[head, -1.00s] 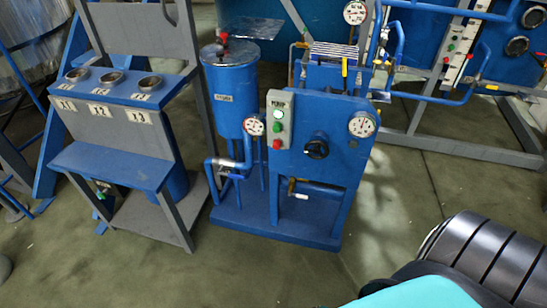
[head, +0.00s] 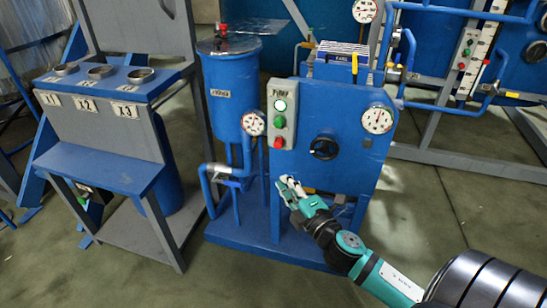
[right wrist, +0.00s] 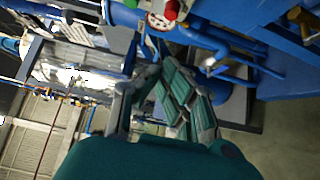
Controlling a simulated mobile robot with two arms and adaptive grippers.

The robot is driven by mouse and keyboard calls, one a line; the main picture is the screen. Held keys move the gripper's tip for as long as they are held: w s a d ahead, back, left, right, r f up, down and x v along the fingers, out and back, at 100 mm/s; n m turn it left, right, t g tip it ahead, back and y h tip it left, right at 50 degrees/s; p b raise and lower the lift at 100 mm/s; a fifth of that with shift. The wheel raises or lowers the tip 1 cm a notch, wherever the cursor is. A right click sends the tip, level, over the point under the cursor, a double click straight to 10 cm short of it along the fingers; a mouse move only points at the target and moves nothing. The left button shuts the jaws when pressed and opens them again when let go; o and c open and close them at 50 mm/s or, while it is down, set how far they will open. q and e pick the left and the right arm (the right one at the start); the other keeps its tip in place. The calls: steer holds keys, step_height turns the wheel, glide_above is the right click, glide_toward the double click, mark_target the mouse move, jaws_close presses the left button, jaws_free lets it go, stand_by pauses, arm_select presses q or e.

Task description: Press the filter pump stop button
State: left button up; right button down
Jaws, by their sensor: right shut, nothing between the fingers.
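The filter pump's grey control box (head: 282,114) is on the front left of the blue pump unit. It has a pale lamp (head: 281,105) at the top, a green button (head: 279,122) in the middle and a red button (head: 279,143) at the bottom. My right gripper (head: 287,182) is shut and empty, below the red button and apart from it, in front of the blue panel. In the right wrist view the shut fingers (right wrist: 185,100) show their teal pads, with the red button (right wrist: 172,10) at the top edge. My left gripper is out of view.
A blue tank (head: 232,100) and a small gauge (head: 253,123) stand left of the box. A black knob (head: 324,147) and a gauge (head: 377,119) are to its right. A blue stand with several cups (head: 100,72) is at the left.

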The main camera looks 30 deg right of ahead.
steer(key=shift+r, duration=0.1)
glide_toward(279, 143)
steer(key=w+a, duration=0.5)
steer(key=w, duration=0.1)
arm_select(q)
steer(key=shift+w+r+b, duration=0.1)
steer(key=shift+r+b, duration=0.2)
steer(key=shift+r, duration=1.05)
arm_select(e)
steer(key=shift+w+d+f, duration=0.25)
steer(key=shift+w+d, duration=0.9)
steer(key=shift+d, duration=0.15)
